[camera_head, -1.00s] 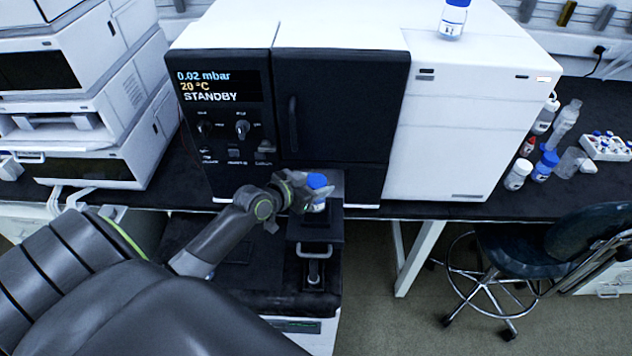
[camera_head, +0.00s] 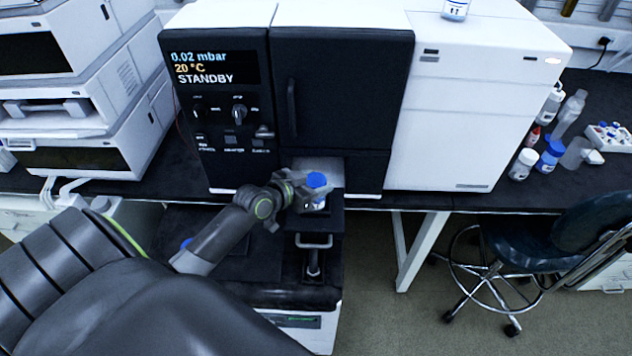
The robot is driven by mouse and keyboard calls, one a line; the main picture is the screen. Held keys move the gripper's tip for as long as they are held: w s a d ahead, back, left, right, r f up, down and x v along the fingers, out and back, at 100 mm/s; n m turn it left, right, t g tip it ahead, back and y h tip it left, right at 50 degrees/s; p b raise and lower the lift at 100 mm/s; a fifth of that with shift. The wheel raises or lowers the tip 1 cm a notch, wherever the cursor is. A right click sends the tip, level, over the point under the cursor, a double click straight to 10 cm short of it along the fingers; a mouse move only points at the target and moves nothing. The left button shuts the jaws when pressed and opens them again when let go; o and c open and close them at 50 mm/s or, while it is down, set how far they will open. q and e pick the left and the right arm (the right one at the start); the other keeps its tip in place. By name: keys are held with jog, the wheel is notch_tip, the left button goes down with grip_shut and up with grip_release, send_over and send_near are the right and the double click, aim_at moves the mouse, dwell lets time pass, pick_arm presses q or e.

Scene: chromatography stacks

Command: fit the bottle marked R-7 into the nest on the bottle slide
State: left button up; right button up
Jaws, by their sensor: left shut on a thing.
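My left gripper (camera_head: 304,194) is shut on a small bottle with a blue cap (camera_head: 317,181) and a clear, pale-labelled body. The bottle is roughly upright at the bottle slide (camera_head: 322,222), a black block with a metal handle below the dark instrument door. The fingers and bottle cover the nest, so I cannot tell whether the bottle is seated or just above it. The marking on the held bottle is too small to read. My right gripper is not in view.
Another labelled bottle (camera_head: 455,9) stands on top of the white instrument (camera_head: 480,110). Several bottles, including a blue one (camera_head: 550,154), and a white vial rack (camera_head: 608,137) stand on the right bench. A chair (camera_head: 520,235) is at lower right. A blue bit (camera_head: 186,243) shows behind my left arm.

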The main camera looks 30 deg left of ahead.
pick_arm(q)
jog(key=shift+f+b, duration=0.4)
jog(key=o, duration=1.2)
jog(key=shift+r, duration=0.1)
jog(key=p+v, duration=0.1)
jog(key=v, duration=1.6)
jog(key=shift+s+a+p, duration=0.1)
jog(key=shift+s+p, duration=0.1)
jog(key=shift+p, duration=0.2)
jog(key=shift+s, duration=0.1)
